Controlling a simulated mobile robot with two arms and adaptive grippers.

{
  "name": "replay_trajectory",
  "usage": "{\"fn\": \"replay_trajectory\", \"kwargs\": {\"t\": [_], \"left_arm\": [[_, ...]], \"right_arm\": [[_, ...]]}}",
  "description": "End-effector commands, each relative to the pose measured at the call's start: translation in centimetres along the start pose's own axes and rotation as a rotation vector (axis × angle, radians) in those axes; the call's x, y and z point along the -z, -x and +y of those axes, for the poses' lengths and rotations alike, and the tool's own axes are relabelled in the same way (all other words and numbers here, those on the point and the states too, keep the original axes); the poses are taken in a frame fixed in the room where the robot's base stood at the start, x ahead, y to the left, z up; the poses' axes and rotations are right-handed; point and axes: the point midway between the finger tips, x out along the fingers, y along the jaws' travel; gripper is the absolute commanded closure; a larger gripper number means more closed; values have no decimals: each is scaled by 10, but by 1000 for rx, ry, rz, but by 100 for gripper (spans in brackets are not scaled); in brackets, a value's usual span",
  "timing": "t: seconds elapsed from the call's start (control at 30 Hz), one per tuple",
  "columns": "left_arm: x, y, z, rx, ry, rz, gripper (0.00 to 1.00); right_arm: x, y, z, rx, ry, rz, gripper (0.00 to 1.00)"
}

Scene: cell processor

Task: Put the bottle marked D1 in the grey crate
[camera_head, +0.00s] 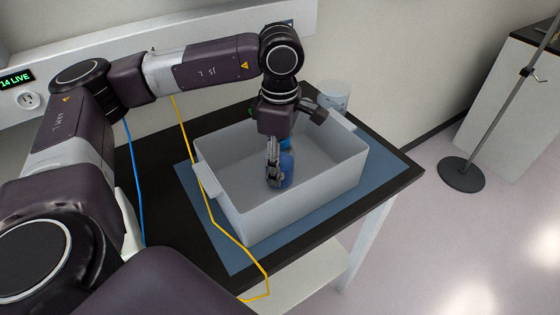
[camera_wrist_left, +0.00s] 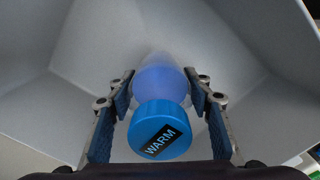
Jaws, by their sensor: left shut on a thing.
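My left gripper (camera_head: 276,172) reaches down inside the grey crate (camera_head: 305,208) and is shut on a blue bottle (camera_head: 287,170). In the left wrist view (camera_wrist_left: 163,98) the bottle's translucent blue body stands between the two fingers. Its bright blue cap (camera_wrist_left: 160,130) carries a black label reading WARM. No D1 mark shows on the side I see. The crate's walls surround the bottle; I cannot tell whether its base touches the crate floor. My right gripper is not in view.
The crate stands on a blue mat (camera_head: 392,165) on a black table (camera_head: 158,160). A whitish tub (camera_head: 333,95) stands behind the crate. A yellow cable (camera_head: 190,150) and a blue cable (camera_head: 134,170) hang across the left side. A pole stand (camera_head: 461,174) is on the floor at right.

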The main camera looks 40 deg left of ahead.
Motion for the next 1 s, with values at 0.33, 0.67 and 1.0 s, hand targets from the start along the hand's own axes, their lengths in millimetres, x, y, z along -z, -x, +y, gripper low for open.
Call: {"fn": "replay_trajectory", "kwargs": {"t": [0.33, 0.67, 1.0], "left_arm": [[0, -4, 0, 0, -1, -1, 53], [0, -2, 0, 0, -1, -1, 36], [-2, 23, 1, -5, -1, -4, 36]], "right_arm": [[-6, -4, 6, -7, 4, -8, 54], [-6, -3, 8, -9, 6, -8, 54], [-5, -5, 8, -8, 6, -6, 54]]}}
